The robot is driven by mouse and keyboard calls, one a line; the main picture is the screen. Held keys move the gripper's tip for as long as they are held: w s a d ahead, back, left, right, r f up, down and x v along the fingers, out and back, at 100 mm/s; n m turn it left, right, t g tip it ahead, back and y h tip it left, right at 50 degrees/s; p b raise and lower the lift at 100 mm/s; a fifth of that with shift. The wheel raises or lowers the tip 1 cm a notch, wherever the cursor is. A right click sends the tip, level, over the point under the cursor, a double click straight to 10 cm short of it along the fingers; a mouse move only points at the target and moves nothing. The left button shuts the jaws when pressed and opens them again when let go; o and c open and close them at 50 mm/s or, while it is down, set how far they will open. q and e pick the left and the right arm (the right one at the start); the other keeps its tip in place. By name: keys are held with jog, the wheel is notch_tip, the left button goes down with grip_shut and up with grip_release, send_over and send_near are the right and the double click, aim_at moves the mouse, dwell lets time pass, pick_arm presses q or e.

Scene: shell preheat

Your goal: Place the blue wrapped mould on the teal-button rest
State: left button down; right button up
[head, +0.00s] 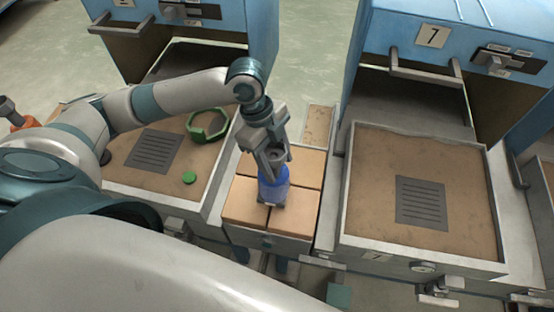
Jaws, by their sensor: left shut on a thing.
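The blue wrapped mould (273,190) is upright between the fingers of my left gripper (273,168), which is shut on it. The mould is over the middle of a stand of several tan blocks (246,203). I cannot tell whether its grey foot touches the blocks. A green round button (189,178) lies on the left sandy tray (120,172), beside a dark slotted grille (154,151). I cannot tell whether this marks the teal-button rest. A teal square (339,295) shows low at the bottom, partly cut off. My right gripper is not in view.
A green open ring (207,126) stands on the left tray, behind the button. The right sandy tray (375,225) is bare except for its slotted grille (420,203), below a blue oven (440,40) marked 7. Raised tray rims flank the block stand.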

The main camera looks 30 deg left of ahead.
pick_arm(q)
jog(key=c, duration=0.8)
grip_release()
jog(key=shift+c, duration=0.2)
jog(key=b+v, duration=0.2)
jog(key=v, duration=1)
